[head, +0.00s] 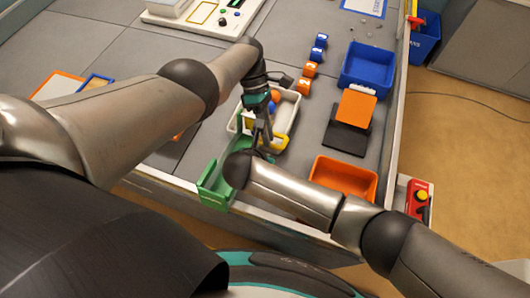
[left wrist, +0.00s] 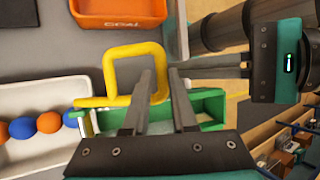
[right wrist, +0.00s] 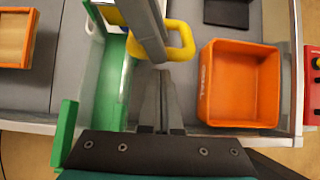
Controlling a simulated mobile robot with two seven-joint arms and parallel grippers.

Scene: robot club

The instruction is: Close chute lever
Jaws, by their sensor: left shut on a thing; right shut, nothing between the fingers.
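The yellow looped chute lever (head: 280,143) sits at the inner end of the green chute (head: 213,187). In the left wrist view the lever (left wrist: 137,50) crosses between the fingers of my left gripper (left wrist: 160,78), which is shut on its loop. The lever (right wrist: 186,40) also shows in the right wrist view, partly hidden by the left fingers. My right gripper (right wrist: 162,76) is shut and empty, just in front of the lever and right of the green chute (right wrist: 120,75). In the head view my arms hide much of both grippers.
A white tray (head: 292,108) with orange and blue balls adjoins the chute. An orange bin (head: 343,177) stands right of the lever near the table's front edge. A blue bin (head: 368,67), a black stand with an orange top (head: 356,108) and several numbered blocks lie farther back.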

